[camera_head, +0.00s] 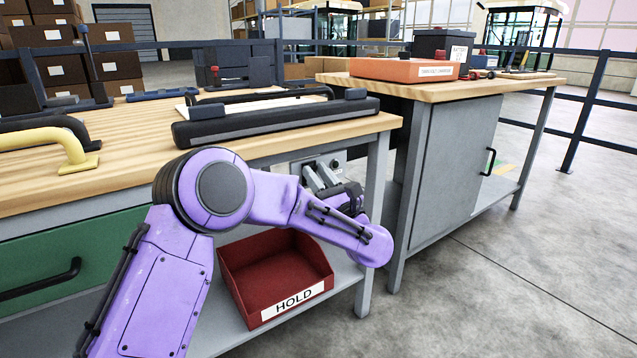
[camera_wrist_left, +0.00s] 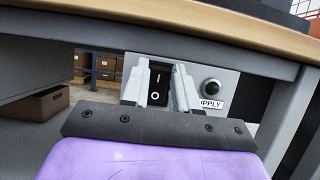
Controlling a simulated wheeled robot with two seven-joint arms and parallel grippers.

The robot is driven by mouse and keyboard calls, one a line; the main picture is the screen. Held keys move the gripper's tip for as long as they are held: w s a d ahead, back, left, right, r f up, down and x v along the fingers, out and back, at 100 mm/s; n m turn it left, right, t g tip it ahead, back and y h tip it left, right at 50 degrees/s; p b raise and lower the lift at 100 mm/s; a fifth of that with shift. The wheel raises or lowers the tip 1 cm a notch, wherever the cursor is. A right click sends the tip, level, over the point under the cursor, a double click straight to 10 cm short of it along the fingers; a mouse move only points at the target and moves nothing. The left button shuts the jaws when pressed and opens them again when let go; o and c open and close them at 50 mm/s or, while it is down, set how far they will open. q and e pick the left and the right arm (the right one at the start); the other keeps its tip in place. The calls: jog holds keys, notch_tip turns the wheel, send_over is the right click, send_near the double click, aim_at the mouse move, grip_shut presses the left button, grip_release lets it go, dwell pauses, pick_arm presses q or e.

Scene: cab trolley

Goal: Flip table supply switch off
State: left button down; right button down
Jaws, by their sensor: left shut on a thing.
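The supply switch (camera_wrist_left: 158,82) is a black rocker with a white line mark at the top and a white circle below. It sits on a grey panel (camera_wrist_left: 238,88) under the tabletop edge; a round dark knob (camera_wrist_left: 211,87) and a partly hidden label ending in "UPPLY" (camera_wrist_left: 211,104) are to its right. My left gripper (camera_wrist_left: 160,74) has one pale finger on each side of the rocker and is shut on it. I cannot tell which end of the rocker is pressed in. In the head view my left gripper (camera_head: 320,176) partly covers the panel. My right gripper is out of view.
The wooden workbench (camera_head: 120,150) overhangs the panel, with a grey table leg (camera_head: 375,200) close to the right. A red bin marked HOLD (camera_head: 275,275) stands on the lower shelf below my wrist. A second bench (camera_head: 450,88) stands to the right; open floor lies beyond.

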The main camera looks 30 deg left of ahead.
pick_arm(q)
jog(key=shift+f, duration=0.1)
jog(key=c, duration=0.9)
grip_release()
jog(key=shift+o, duration=0.2)
jog(key=shift+d, duration=0.1)
jog(key=p+v, duration=0.1)
jog(key=v, duration=0.9)
jog(key=shift+d+p, duration=0.2)
jog(key=shift+p, duration=0.1)
jog(key=shift+s, duration=0.15)
